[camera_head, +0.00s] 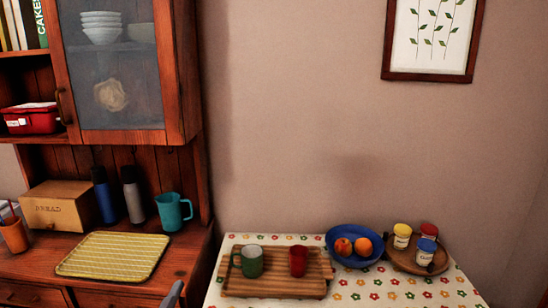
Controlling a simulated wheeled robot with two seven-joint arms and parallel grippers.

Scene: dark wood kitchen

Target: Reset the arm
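Neither of my grippers shows in the head view, and I cannot tell whether they are open or shut. A small grey shape (172,295) pokes up at the bottom edge, between the cabinet and the table. Too little of it shows to tell what it is.
A wooden cabinet (187,65) stands at left, its counter holding a yellow tray (112,255), a teal mug (173,211), flasks and a bread box (60,205). The flowered table (360,295) bears a slatted board with two cups, a blue fruit bowl (352,259) and a round board with jars.

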